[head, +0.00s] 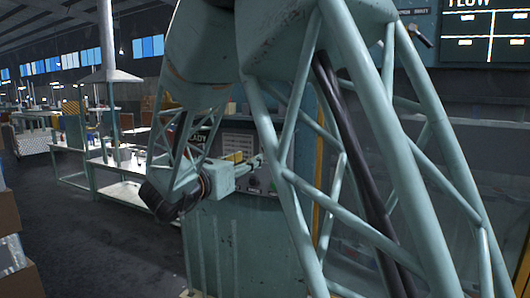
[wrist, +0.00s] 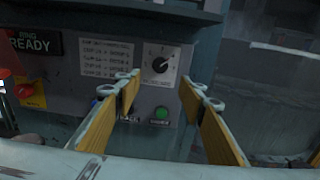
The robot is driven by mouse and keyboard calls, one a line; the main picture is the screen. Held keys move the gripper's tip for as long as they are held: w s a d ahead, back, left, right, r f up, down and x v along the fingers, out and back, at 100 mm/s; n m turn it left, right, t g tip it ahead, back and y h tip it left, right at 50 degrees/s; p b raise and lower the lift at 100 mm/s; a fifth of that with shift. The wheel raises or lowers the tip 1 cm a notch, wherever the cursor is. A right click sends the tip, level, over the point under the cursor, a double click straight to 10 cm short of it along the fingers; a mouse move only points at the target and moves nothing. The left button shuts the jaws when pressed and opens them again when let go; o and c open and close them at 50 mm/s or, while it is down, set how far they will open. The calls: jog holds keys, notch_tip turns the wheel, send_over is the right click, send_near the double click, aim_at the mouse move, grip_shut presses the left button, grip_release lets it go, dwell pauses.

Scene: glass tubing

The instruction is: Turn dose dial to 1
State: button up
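The dose dial (wrist: 160,65) is a round black knob with a pale pointer on a light scale plate. It sits on the grey panel face in the wrist view. Its pointer seems to point to the upper right; the scale figures are too small to read. My gripper (wrist: 164,82) is open, with its two yellow-sided fingers apart and nothing between them. The dial appears just beyond the fingertips, nearer the left finger in the picture, and no contact shows. In the head view my gripper (head: 250,163) reaches toward the panel, partly hidden by my arm.
A green button (wrist: 161,114) sits below the dial, between the fingers. A printed label plate (wrist: 108,58) is left of it. A red switch on yellow (wrist: 28,92) and a "RING READY" sign (wrist: 34,43) are farther left. A workbench (head: 120,168) stands left in the head view.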

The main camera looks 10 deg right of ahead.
aim_at(267, 150)
jog(key=shift+x, duration=6.85)
jog(key=shift+c, duration=0.3)
jog(key=c, duration=0.8)
